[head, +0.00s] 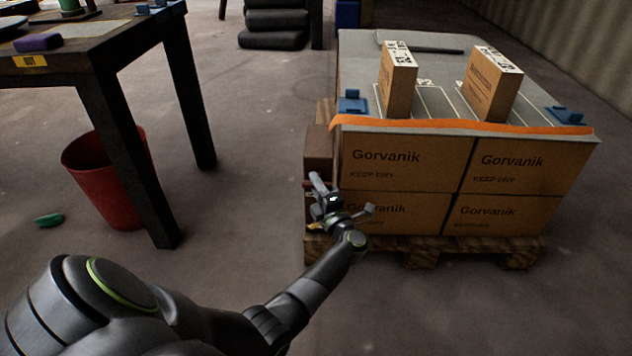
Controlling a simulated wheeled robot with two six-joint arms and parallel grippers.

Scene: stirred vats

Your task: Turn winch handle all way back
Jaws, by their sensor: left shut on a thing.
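My left gripper (326,203) is at the near left corner of the stacked load, in front of a brown block (319,150). It is shut on a small part there, which looks like the winch handle (317,183); a short grey bar shows just above the fingers. The gripper and wrist hide most of the winch, so the handle's exact angle cannot be told. An orange strap (450,126) runs across the top front edge of the load. My right gripper is not in view.
Cartons marked Gorvanik (400,160) stand on a wooden pallet (490,252). Two upright cartons (398,80) (488,84) and blue clips (353,103) are on top. A dark table (130,45) and red bin (105,180) stand left.

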